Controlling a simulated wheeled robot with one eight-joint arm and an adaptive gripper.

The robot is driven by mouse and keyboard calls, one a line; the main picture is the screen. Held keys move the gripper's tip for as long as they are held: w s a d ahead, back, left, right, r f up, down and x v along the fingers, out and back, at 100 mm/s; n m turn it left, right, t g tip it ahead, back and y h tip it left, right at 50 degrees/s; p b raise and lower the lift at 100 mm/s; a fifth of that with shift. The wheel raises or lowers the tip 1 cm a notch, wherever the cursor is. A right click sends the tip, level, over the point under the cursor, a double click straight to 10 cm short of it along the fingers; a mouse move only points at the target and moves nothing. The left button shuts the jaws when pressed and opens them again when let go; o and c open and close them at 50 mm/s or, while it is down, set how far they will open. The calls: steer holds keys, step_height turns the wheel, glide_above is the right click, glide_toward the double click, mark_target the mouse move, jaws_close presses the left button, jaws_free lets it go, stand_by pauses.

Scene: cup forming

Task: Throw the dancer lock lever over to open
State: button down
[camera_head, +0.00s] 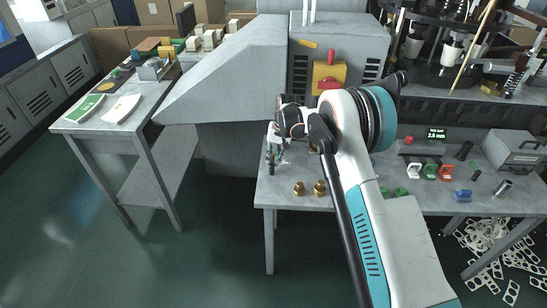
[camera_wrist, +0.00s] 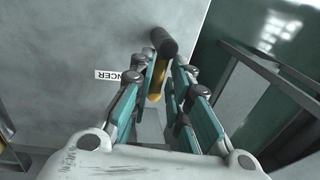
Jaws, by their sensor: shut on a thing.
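The dancer lock lever (camera_wrist: 157,84) shows in the wrist view as a yellow bar with a dark cylindrical grip (camera_wrist: 163,42) at its far end. It stands out from a grey panel (camera_wrist: 75,45). In the head view my gripper (camera_head: 272,154) is at the left end of the workbench, and I cannot make out the lever there.
The workbench (camera_head: 295,202) carries two brass fittings (camera_head: 309,188) near my gripper and red, green and blue parts further right. A grey machine housing (camera_head: 235,75) stands behind. A side table (camera_head: 95,127) is at left, with open green floor (camera_head: 215,240) between.

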steer(key=shift+s+d+m, duration=0.1)
steer(key=shift+d+m, duration=0.05)
steer(key=shift+m, duration=0.35)
steer(key=m, duration=0.2)
steer(key=d+m+t, duration=0.1)
steer(key=m, duration=0.1)
steer(key=shift+s, duration=0.25)
steer(key=m, duration=0.3)
steer(key=s+m, duration=0.1)
steer(key=shift+d+t+h+b, duration=0.3)
steer(key=shift+h+b, duration=0.05)
steer(key=shift+h, duration=0.05)
steer(key=m, duration=0.2)
steer(key=s+m, duration=0.1)
steer(key=m, duration=0.2)
steer(key=shift+s+d+m+t+h, duration=0.1)
steer(key=shift+d+m+t+h, duration=0.05)
steer(key=shift+m+t+h, duration=0.2)
steer(key=shift+s+m+h+b, duration=0.15)
steer(key=shift+s+m+h, duration=0.05)
steer(key=shift+m, duration=0.6)
steer(key=shift+s+m+h+b, duration=0.15)
steer(key=shift+m, duration=0.6)
